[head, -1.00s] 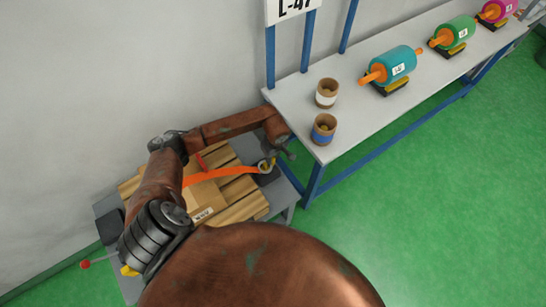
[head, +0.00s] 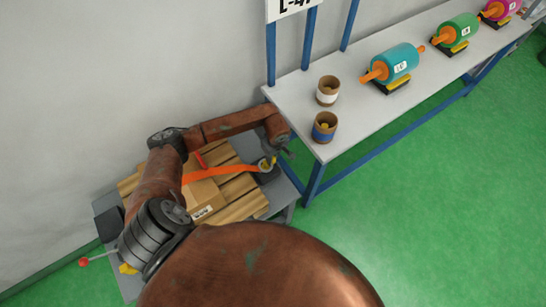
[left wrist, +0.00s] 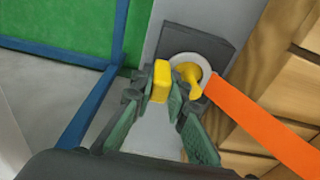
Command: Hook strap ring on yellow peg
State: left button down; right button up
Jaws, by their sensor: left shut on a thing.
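The orange strap (head: 222,173) runs across the wooden stack to a pale ring (left wrist: 204,68) at its end. The yellow peg (left wrist: 190,78) shows inside the ring's opening, by a dark grey block (left wrist: 214,48); the ring appears to be around it, but I cannot tell how far down it sits. My left gripper (left wrist: 162,98) is shut on a yellow block-like tab (left wrist: 161,78), just left of the ring in the left wrist view. In the head view the left gripper (head: 276,156) is small and partly hides the ring and peg. My right gripper is not in view.
A cardboard box (head: 203,196) sits on the strapped wooden planks (head: 240,206). A grey-white bench (head: 345,151) with blue legs stands to the right, carrying two cups and several coloured rollers. A wall rises behind; green floor (head: 430,200) is open at right.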

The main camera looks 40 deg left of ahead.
pick_arm(q)
jog(key=shift+s+a+f, duration=0.1)
jog(key=shift+s+f, duration=0.3)
jog(key=shift+f, duration=0.05)
jog(key=c, duration=1.8)
grip_release()
jog(key=shift+f, duration=0.1)
jog(key=r, duration=0.4)
jog(key=d+r, duration=0.1)
jog(key=r, duration=0.7)
jog(key=shift+d+r, duration=0.2)
jog(key=shift+d, duration=0.05)
